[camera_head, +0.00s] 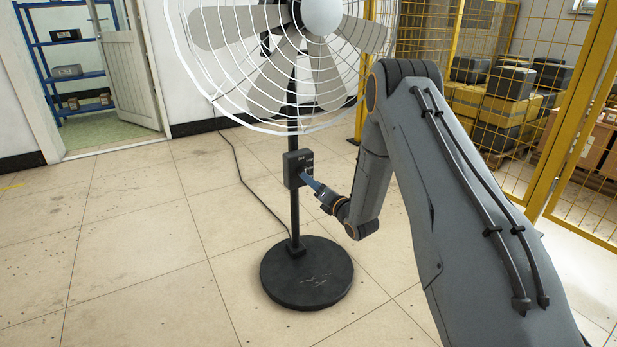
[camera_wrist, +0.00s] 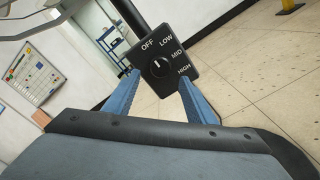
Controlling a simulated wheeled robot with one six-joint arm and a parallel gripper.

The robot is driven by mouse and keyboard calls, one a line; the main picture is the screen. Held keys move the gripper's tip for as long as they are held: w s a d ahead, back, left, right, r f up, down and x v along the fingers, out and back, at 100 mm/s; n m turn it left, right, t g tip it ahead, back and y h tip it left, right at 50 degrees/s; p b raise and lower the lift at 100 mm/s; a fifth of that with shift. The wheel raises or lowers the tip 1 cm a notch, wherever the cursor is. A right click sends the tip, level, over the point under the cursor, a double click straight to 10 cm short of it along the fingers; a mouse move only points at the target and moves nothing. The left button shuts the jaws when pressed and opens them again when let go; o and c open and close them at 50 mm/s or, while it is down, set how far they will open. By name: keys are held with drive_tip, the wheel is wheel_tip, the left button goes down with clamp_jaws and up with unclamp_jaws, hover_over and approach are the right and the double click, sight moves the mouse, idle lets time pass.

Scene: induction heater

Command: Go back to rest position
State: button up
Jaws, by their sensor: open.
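My gripper (camera_head: 311,182) is stretched out to the control box (camera_head: 297,168) on the pole of a large standing fan (camera_head: 323,18). In the wrist view, my gripper (camera_wrist: 158,93) has its two blue fingers apart, one at each side of the lower part of the control box (camera_wrist: 164,75). A round knob (camera_wrist: 159,68) with a white mark sits on the box, and the space between the fingers is empty. The labels OFF, LOW, MID and HIGH run around the knob. Whether the fingertips touch the box I cannot tell.
The fan's round black base (camera_head: 306,272) stands on the tiled floor, with a cable (camera_head: 240,170) running behind it. A yellow mesh fence (camera_head: 545,120) is at the right. An open white door (camera_head: 128,70) and a blue shelf (camera_head: 62,72) are at the left. The floor at the left is clear.

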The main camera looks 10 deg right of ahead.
drive_tip(key=shift+v, duration=1.05)
